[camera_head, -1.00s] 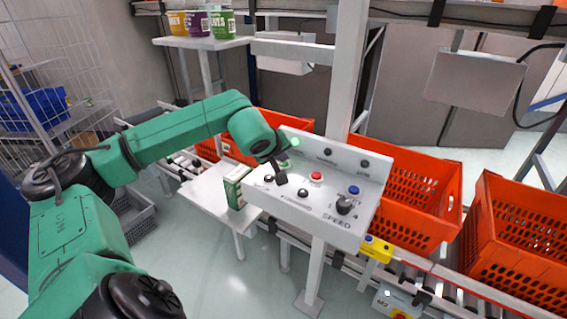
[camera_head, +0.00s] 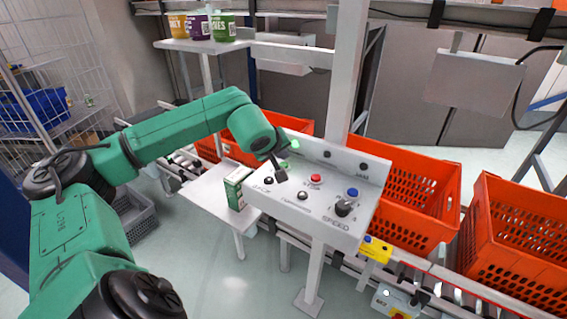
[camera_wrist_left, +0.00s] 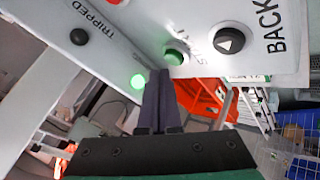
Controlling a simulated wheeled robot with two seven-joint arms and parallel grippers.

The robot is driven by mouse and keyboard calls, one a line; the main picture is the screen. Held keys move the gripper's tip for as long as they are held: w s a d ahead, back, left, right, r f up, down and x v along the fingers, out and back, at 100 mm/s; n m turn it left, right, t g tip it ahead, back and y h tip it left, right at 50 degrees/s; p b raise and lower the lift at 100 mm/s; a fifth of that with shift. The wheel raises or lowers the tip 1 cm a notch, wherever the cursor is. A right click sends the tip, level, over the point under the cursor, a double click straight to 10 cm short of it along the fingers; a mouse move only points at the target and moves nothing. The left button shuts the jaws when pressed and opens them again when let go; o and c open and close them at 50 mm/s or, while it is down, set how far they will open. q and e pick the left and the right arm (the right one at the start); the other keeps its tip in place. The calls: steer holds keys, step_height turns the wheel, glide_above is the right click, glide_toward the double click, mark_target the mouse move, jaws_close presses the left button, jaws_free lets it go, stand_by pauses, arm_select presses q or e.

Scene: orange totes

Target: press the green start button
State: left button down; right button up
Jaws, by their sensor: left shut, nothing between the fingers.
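The green start button (camera_wrist_left: 175,55) sits on the white control panel (camera_head: 330,222), beside a black arrow button marked BACK (camera_wrist_left: 229,40). In the head view the start button (camera_head: 284,163) is partly hidden by my left gripper (camera_head: 279,174). My left gripper is shut and empty, over the panel's left part. In the left wrist view its fingertips (camera_wrist_left: 160,74) are close below and left of the green button; I cannot tell whether they touch it. A lit green lamp (camera_wrist_left: 138,81) glows just left of the fingertips. My right gripper is not in view.
The panel also has a red STOP button (camera_head: 316,178), a blue button (camera_head: 352,192) and a black SPEED knob (camera_head: 343,208). A green-and-white carton (camera_head: 236,188) stands left of the panel. Orange totes (camera_head: 412,205) are behind it. A white post (camera_head: 345,80) rises behind the panel.

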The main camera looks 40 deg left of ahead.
arm_select(q)
steer(key=shift+r, duration=0.1)
step_height(320, 180, up, 5)
steer(key=p, duration=0.4)
stand_by(0.8)
